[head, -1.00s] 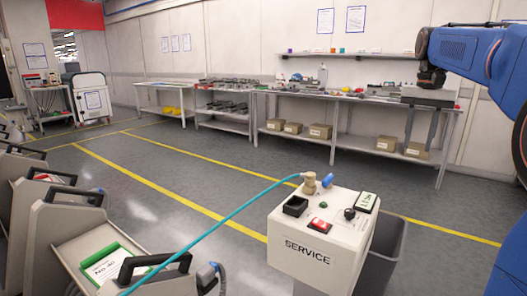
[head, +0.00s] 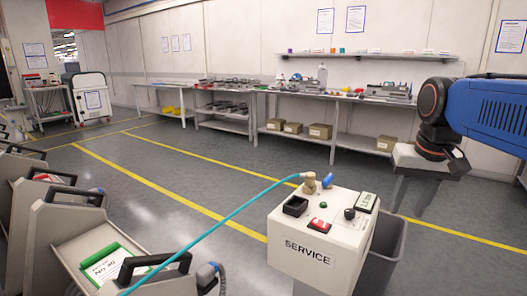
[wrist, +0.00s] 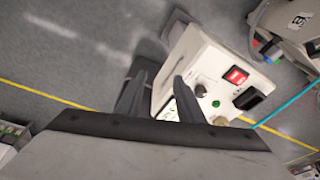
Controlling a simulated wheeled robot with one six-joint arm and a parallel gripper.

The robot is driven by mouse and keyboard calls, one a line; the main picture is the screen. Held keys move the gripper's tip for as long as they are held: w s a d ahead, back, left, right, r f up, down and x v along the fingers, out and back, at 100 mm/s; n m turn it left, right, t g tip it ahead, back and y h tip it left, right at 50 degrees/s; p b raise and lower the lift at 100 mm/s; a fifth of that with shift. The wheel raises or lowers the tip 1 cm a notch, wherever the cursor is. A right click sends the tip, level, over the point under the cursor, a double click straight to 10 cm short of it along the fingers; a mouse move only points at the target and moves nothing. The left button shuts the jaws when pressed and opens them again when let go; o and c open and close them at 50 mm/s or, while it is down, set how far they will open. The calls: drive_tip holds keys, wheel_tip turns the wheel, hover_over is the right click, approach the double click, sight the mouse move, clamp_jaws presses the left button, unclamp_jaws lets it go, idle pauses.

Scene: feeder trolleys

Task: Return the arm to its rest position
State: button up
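My gripper (head: 406,208) hangs at the right of the head view, below the blue arm, with its fingers pointing down. In the wrist view my gripper (wrist: 161,78) shows two dark fingers apart, with nothing between them. The white SERVICE box (head: 312,250) stands to the left of the gripper and nearer the camera. It also shows beyond the fingers in the wrist view (wrist: 207,62). It carries a red switch (head: 318,226), a black socket (head: 295,206), a black knob and a green button. A beige plug (head: 310,183) with a teal cable (head: 220,228) sits on its top.
A grey bin (head: 390,255) stands against the SERVICE box. Grey trolleys (head: 55,222) with black handles line the left; one holds a green-edged card (head: 105,265). A long workbench (head: 345,97) runs along the back wall. The floor between is clear, with yellow lines.

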drive_tip(key=s+a+f+n+t, duration=0.2)
drive_tip(key=s+a+f, duration=0.2)
drive_tip(key=s+f, duration=0.9)
wheel_tip(320, 180, down, 3)
drive_tip(key=shift+s+a+r+n, duration=0.1)
drive_tip(key=shift+s+a+n, duration=0.1)
drive_tip(key=shift+s+n, duration=0.2)
idle(1.1)
